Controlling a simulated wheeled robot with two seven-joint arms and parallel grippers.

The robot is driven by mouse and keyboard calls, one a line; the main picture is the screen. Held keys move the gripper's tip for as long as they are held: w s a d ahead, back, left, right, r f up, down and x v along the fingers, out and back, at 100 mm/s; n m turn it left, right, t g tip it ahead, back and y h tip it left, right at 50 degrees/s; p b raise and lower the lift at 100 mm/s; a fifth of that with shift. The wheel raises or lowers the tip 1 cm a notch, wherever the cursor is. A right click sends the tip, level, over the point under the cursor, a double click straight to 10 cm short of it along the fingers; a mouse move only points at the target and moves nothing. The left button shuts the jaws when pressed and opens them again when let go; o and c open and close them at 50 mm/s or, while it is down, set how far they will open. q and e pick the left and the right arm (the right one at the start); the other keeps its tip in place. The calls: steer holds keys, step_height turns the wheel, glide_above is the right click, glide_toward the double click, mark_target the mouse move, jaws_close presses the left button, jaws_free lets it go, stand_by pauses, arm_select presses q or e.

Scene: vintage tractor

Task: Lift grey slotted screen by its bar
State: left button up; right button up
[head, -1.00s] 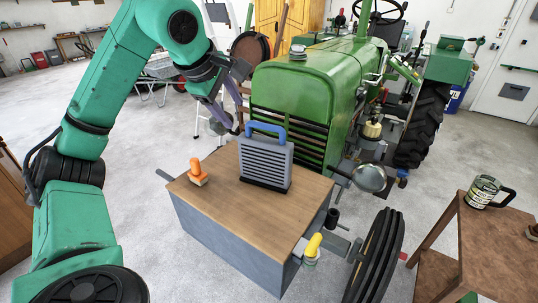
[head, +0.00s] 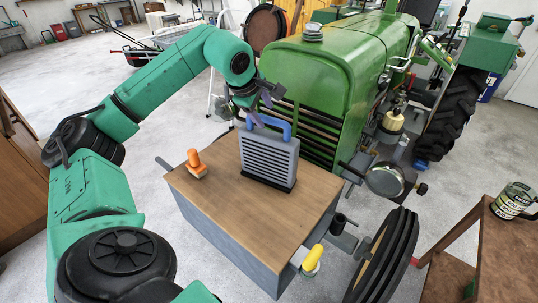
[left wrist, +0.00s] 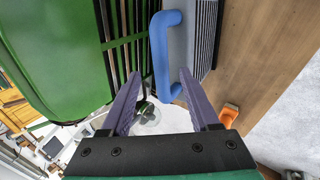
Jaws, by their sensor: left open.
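The grey slotted screen (head: 268,158) stands upright on a wooden-topped box (head: 212,205), with its blue bar (head: 286,128) along the top. In the left wrist view the blue bar (left wrist: 158,58) and the screen's slotted face (left wrist: 205,40) show beyond the fingers. My left gripper (head: 262,116) is open beside the bar's left end; in the left wrist view its purple fingers (left wrist: 158,98) are spread, with the bar's near end around the line between the tips. I cannot tell whether they touch it. My right gripper is not in view.
An orange-handled tool (head: 195,163) stands on the box left of the screen. The green tractor (head: 325,72) is close behind the screen. A yellow-handled item (head: 313,257) is at the box's front right corner. The box top in front is clear.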

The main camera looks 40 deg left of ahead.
arm_select(q)
steer(key=shift+x, duration=1.05)
steer(key=shift+a+f, duration=0.1)
jaws_close()
steer(key=shift+s, duration=0.1)
stand_by(0.3)
